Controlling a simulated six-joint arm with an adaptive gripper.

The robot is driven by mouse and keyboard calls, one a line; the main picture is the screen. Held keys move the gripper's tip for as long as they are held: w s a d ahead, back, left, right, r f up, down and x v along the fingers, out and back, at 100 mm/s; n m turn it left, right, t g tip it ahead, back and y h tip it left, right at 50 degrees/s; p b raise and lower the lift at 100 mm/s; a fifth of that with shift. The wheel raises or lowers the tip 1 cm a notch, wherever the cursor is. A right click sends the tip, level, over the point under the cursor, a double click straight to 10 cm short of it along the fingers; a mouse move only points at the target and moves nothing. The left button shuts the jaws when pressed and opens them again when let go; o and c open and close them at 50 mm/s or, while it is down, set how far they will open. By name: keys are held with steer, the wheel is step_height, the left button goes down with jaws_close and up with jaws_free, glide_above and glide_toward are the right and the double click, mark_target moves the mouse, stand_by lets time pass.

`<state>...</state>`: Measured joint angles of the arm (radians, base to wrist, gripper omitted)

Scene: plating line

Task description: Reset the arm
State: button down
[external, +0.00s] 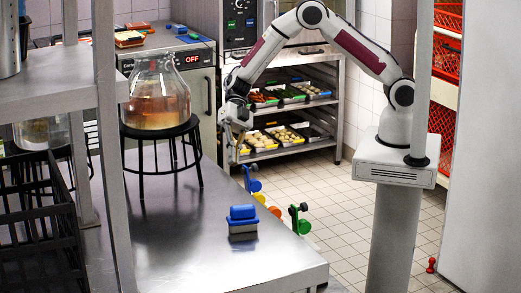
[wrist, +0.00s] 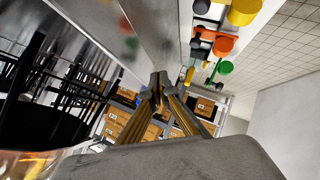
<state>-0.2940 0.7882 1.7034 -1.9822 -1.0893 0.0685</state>
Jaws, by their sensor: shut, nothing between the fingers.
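My white arm with dark red panels rises from its pedestal at the right in the external view and arches over to the left. My gripper (external: 238,150) hangs at the end, fingers pointing down, beyond the far right edge of the steel table. In the wrist view my gripper (wrist: 158,80) shows its two fingers with the tips together and nothing between them. It is apart from the table and from the things on it.
A glass jar (external: 158,98) with amber liquid sits on a black stand (external: 160,131). A blue-topped block (external: 242,220) lies on the steel table (external: 190,250). Coloured knobs (external: 299,220) line its edge. A tray rack (external: 337,115) stands behind; a black crate (external: 40,225) is left.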

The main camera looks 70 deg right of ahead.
steer(key=w+d+r+m+t+h, duration=0.1)
steer(key=w+d+r+m+t, duration=0.35)
steer(key=w+r, duration=0.3)
steer(key=w+d+r+m+t, duration=0.35)
steer(key=w+r+t, duration=0.25)
steer(key=r, duration=0.3)
steer(key=s+d+r+m+t+h, duration=0.1)
steer(key=d+r+m+t+h, duration=0.25)
steer(key=d, duration=0.55)
steer(key=d+r+m+t+h, duration=0.1)
steer(key=d+r+m+h, duration=0.25)
steer(key=d+r, duration=0.4)
steer(key=s+d+m+g+h, duration=0.2)
steer(key=s+d+m+h, duration=0.2)
steer(key=s+d+m, duration=0.75)
steer(key=s+f+m+g, duration=0.1)
steer(key=s+f+g, duration=0.1)
steer(key=s, duration=1)
steer(key=s+f+m+g+y, duration=0.1)
steer(key=s+f, duration=0.4)
steer(key=s, duration=0.7)
steer(key=shift+d+m+g+y, duration=0.15)
steer(key=shift+m+g+y, duration=0.2)
steer(key=shift+g, duration=0.25)
